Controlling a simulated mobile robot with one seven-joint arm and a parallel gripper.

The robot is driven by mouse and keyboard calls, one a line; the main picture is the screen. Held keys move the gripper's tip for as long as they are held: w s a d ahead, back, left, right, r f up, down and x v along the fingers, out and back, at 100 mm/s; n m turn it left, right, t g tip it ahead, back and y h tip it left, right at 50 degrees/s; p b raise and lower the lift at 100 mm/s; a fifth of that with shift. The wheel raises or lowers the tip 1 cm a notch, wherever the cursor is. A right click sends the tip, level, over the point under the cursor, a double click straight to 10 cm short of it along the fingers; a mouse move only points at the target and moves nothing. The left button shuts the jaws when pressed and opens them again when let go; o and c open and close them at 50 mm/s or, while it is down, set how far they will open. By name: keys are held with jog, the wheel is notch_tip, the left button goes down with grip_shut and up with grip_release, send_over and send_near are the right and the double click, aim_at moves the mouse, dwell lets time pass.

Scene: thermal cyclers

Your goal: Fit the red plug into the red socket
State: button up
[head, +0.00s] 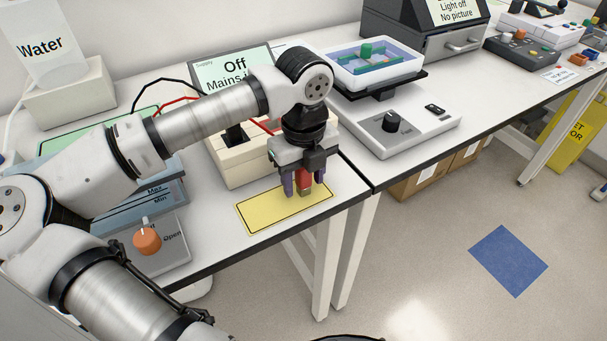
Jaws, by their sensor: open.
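A red plug (303,180) with a brownish lower end is at the yellow mat (262,217) on the near bench. My gripper (304,186) points down with its purple fingers open on either side of the plug. I cannot tell whether the fingers touch it. A cream box (231,169) stands just behind and left of my gripper, with a black part on its top and a red lead beside it. My gripper and wrist cover part of the box. No red socket can be made out.
A supply (235,72) with a screen reading "Off" stands behind the box. A stirrer-like unit (395,131) with a black knob is at the right, carrying a blue tray (345,76). An orange knob (147,238) is at the left. The bench's front edge is close to the mat.

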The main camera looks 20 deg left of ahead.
jog(key=c, duration=1.1)
jog(key=shift+o, duration=0.2)
notch_tip(320, 180, up, 20)
jog(key=p, duration=1)
notch_tip(320, 180, down, 7)
jog(key=b, duration=0.6)
jog(key=shift+r+b, duration=0.2)
jog(key=shift+b, duration=0.1)
